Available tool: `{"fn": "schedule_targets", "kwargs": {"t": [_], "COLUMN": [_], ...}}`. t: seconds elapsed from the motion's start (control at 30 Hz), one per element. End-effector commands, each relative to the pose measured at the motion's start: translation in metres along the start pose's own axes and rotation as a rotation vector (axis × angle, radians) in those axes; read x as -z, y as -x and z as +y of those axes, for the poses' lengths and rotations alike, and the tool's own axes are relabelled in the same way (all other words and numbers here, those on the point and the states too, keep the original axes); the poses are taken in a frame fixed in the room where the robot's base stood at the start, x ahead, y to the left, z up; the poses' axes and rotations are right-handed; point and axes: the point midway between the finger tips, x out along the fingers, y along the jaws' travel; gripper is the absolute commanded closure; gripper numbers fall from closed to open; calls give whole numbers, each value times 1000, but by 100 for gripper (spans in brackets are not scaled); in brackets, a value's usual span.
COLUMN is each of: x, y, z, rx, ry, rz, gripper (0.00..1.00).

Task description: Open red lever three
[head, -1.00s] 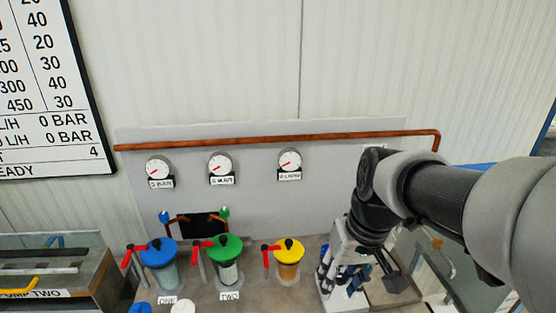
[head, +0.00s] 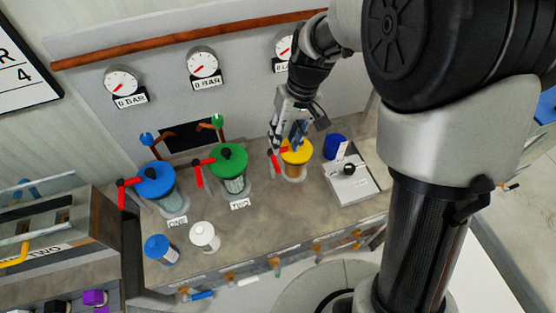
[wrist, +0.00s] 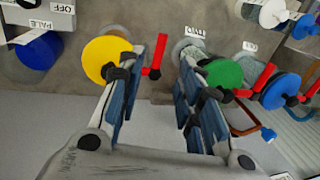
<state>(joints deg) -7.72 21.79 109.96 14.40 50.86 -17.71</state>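The yellow-capped pump (head: 297,153) is the third pump from the left on the bench. Its red lever, lever three (head: 273,163), points off its left side in the head view and is partly hidden by my gripper (head: 284,142). In the wrist view my gripper (wrist: 172,60) is open, with its fingers apart. There the red lever (wrist: 154,62) stands between the fingers, closer to the left one, and nothing is clamped. The yellow cap (wrist: 105,58) is left of the fingers; whether they touch it is unclear.
The green-capped pump (head: 229,160) and blue-capped pump (head: 155,181), each with a red lever, stand to the left. A white box with a black knob (head: 349,169) and a blue cylinder (head: 334,147) are on the right. Loose blue (head: 160,249) and white (head: 204,236) pots stand in front.

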Motion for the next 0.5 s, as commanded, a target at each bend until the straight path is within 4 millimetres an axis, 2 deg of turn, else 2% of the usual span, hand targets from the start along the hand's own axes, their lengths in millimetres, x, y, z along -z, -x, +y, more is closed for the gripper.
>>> {"fn": "schedule_targets", "kwargs": {"t": [0.03,0.2,0.4,0.5], "x": [-1,-1,0,0], "y": [-15,-50,-80,-88], "z": [0,0,0,0], "rx": [0,1,0,1], "ry": [1,0,1,0], "rz": [-3,-2,-1,-1], "gripper": [67,67,67,67]}}
